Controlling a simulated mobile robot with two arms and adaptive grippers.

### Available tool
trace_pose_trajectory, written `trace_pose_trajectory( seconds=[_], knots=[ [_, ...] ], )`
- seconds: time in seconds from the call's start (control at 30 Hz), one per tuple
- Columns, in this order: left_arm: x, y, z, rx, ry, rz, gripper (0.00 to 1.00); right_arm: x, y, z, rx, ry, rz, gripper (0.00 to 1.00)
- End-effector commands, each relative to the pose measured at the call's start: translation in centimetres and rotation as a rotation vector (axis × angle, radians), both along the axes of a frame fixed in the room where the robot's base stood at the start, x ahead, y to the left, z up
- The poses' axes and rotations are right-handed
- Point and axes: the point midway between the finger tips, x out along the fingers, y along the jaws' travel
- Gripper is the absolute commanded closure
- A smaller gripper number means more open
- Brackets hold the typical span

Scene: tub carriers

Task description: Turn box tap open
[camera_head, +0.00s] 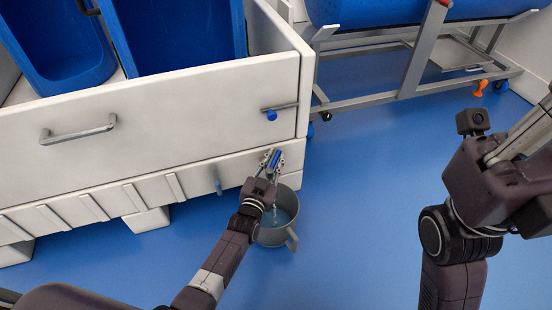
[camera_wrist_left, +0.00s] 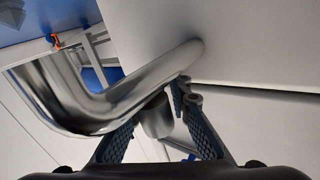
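The white box (camera_head: 150,118) stands at the left, with a blue-handled tap low at its right corner. My left gripper (camera_head: 272,158) is at this tap, with the blue handle (camera_head: 276,158) showing between its fingers. In the left wrist view a thick bent metal pipe (camera_wrist_left: 90,105) crosses in front of my left gripper (camera_wrist_left: 158,108). The fingers are spread around a short grey cylinder (camera_wrist_left: 157,122); whether they touch it is unclear. A grey bucket (camera_head: 292,226) stands on the floor below the tap. My right wrist shows at the right, but its fingertips cannot be made out.
Blue tubs (camera_head: 62,60) sit in the box. A metal-framed cart (camera_head: 410,65) stands behind. The blue floor (camera_head: 360,190) between is clear.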

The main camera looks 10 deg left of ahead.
Motion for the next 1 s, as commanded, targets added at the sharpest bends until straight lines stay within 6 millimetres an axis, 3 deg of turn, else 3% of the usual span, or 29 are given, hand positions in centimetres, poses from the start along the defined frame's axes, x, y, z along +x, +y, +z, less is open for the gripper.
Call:
trace_pose_trajectory(
  seconds=[0.47, 1.0],
  knots=[
    [-0.5, -0.1, 0.0, 0.000, 0.000, -0.003, 0.71, 0.1, 0.0, -0.1, -0.005, 0.004, -0.003, 1.00],
    [-7.3, 0.6, -0.1, 0.001, 0.001, -0.002, 0.71, 0.0, 0.0, 0.0, -0.002, 0.000, -0.001, 1.00]
  ],
)
